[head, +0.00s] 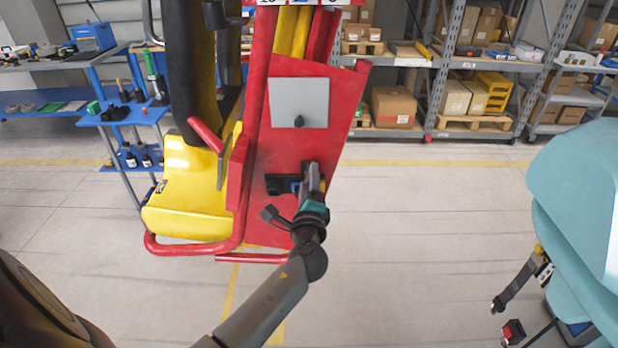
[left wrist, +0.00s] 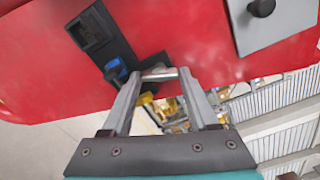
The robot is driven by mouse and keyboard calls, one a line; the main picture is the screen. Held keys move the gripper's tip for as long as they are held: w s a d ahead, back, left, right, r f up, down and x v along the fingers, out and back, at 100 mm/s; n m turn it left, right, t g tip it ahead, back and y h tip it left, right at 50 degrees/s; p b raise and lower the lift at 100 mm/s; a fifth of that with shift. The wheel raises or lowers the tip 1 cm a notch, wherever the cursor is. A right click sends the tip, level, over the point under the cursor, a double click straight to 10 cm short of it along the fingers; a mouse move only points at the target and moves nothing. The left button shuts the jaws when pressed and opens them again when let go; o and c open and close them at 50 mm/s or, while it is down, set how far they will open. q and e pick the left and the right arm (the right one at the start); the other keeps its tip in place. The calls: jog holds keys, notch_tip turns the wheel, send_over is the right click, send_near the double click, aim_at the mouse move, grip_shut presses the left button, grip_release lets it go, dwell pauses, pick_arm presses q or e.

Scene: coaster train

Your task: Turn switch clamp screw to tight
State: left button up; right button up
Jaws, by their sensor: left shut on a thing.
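The red side panel (head: 300,132) of the coaster car carries a black switch bracket (head: 279,184) low on its face. In the left wrist view the bracket (left wrist: 100,40) has a dark square recess and a blue part (left wrist: 116,71) beside a short silver bar, the clamp screw (left wrist: 159,74). My left gripper (head: 312,172) reaches up to the bracket from below. In the left wrist view its fingertips (left wrist: 158,78) are shut on the silver bar, one at each end. The fingers hide part of the bracket in the head view. My right gripper is not in view.
A grey plate with a black knob (head: 299,103) sits above the bracket. The yellow seat (head: 185,185) and red bottom rail (head: 195,249) are on the left. A teal seat (head: 575,185) with hanging belt buckles stands at right. Shelves line the back; the floor between is clear.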

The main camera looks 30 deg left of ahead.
pick_arm(q)
jog(key=m+p, duration=0.5)
jog(key=m, duration=0.7)
dwell(0.5)
jog(key=o, duration=1.4)
jog(key=b+v, duration=0.1)
jog(key=v, duration=1.4)
jog(key=shift+s, duration=0.2)
